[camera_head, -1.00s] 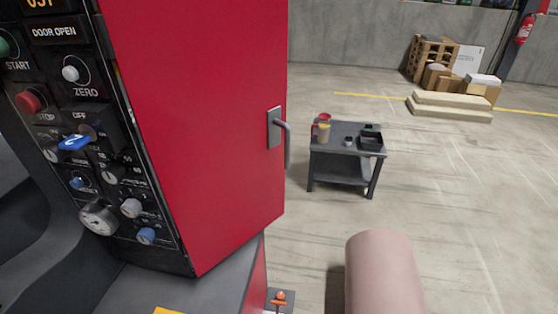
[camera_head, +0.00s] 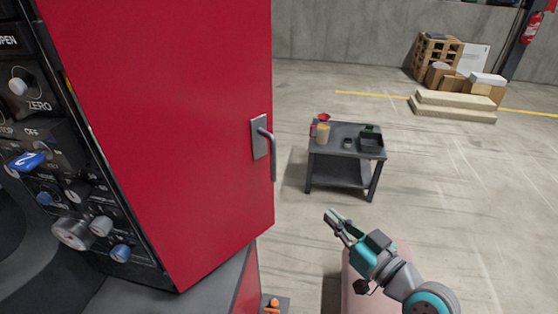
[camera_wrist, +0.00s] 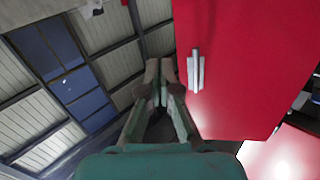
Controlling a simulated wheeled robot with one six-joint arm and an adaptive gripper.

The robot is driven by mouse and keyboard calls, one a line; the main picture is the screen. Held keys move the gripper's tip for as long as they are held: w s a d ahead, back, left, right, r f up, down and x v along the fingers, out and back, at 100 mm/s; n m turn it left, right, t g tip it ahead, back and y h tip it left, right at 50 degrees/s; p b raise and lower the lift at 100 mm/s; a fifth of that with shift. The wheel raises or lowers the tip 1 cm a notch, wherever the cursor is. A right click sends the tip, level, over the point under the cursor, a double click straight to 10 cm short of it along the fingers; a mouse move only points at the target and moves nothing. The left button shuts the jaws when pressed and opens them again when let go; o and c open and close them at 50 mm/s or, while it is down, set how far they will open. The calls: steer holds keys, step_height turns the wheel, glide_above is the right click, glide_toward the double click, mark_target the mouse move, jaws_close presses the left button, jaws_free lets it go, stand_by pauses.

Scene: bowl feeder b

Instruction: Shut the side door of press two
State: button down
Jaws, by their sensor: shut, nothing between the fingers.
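The red side door (camera_head: 165,130) of the press fills the left of the head view. It has a grey plate with a bar handle (camera_head: 271,150) near its right edge. How far it stands open is hard to tell. My gripper (camera_head: 334,219) is shut and empty, to the right of the door and lower than its handle in the picture, apart from both. In the wrist view the gripper (camera_wrist: 160,75) points up past the red door (camera_wrist: 240,60), with the handle (camera_wrist: 195,70) just right of the fingers. No contact shows.
The control panel (camera_head: 55,170), with a blue "2" knob, is at the left; its cut-off label reads "OPEN". A dark cart (camera_head: 340,173) with small items stands on open floor behind. Pallets and boxes (camera_head: 455,70) are far back. The floor to the right is clear.

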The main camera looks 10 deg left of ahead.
step_height(320, 180, up, 7)
steer(key=w+a+n+g+y, duration=0.1)
steer(key=a+n+g+y, duration=0.1)
steer(key=n, duration=0.1)
steer(key=x, duration=1.4)
steer(key=shift+a+n, duration=0.2)
steer(key=shift+n, duration=0.1)
steer(key=shift+r, duration=0.15)
steer(key=w+a+n+g+y, duration=0.1)
steer(key=w+a+n+g, duration=0.1)
steer(key=a, duration=0.6)
steer(key=w+a+n+g+y, duration=0.2)
steer(key=w+a+g, duration=0.2)
steer(key=a, duration=0.5)
steer(key=shift+w, duration=1.05)
steer(key=shift+a+r, duration=0.1)
steer(key=shift+r, duration=0.05)
